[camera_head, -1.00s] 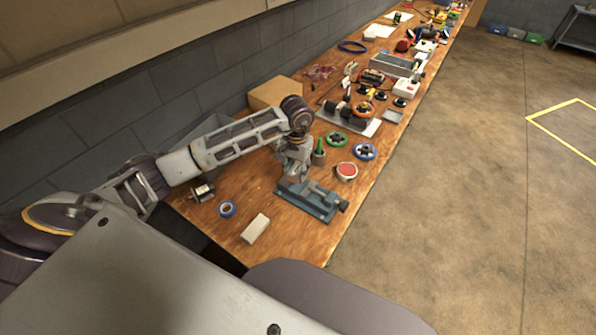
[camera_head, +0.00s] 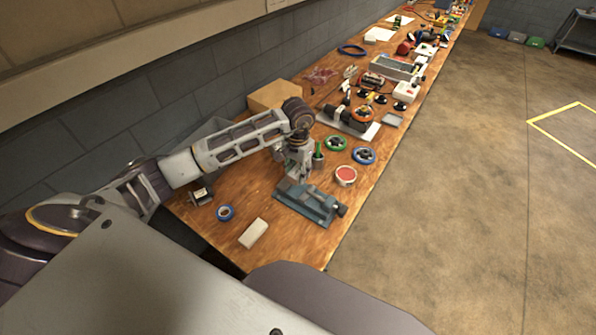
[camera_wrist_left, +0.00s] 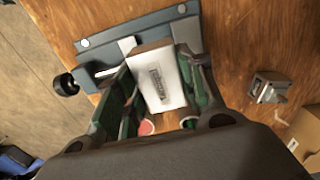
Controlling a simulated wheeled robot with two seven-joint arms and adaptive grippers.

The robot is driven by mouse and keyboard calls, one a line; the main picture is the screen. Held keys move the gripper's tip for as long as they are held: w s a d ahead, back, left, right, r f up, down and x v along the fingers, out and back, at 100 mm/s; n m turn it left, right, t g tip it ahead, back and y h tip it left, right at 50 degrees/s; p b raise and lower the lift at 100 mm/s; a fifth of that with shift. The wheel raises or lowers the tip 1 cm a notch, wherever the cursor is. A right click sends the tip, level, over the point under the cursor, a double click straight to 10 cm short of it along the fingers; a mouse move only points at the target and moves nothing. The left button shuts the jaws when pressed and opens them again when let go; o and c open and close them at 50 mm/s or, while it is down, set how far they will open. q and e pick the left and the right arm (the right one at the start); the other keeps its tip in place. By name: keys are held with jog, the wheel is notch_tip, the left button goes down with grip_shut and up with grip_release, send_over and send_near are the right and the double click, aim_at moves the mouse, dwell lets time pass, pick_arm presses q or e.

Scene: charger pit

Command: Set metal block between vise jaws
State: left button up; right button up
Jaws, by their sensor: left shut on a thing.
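The blue-grey vise (camera_head: 322,206) sits on the wooden bench near its front edge. It also shows at the top of the left wrist view (camera_wrist_left: 228,17). My left gripper (camera_head: 291,181) points down at the vise, over its left part. In the left wrist view my left gripper (camera_wrist_left: 158,65) is shut on the metal block (camera_wrist_left: 162,88), a pale silver block with a dark marking on its face. The block's far end is by the vise jaws; whether it touches them I cannot tell. In the head view the gripper mostly hides the block. My right gripper is not in view.
A pale block (camera_head: 253,233) and a blue tape roll (camera_head: 226,212) lie left of the vise. A red-topped tin (camera_head: 345,176) and green (camera_head: 335,143) and blue (camera_head: 364,156) handwheels stand behind it. A cardboard box (camera_head: 275,95) is by the wall. Bare bench lies around the pale block.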

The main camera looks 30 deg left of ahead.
aim_at(298, 178)
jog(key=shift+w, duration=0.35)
pick_arm(q)
jog(key=shift+f, duration=0.15)
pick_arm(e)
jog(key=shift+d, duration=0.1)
pick_arm(q)
jog(key=shift+f+b, duration=0.5)
jog(key=shift+f, duration=1.1)
jog(key=shift+f+b, duration=0.35)
jog(key=shift+f, duration=0.2)
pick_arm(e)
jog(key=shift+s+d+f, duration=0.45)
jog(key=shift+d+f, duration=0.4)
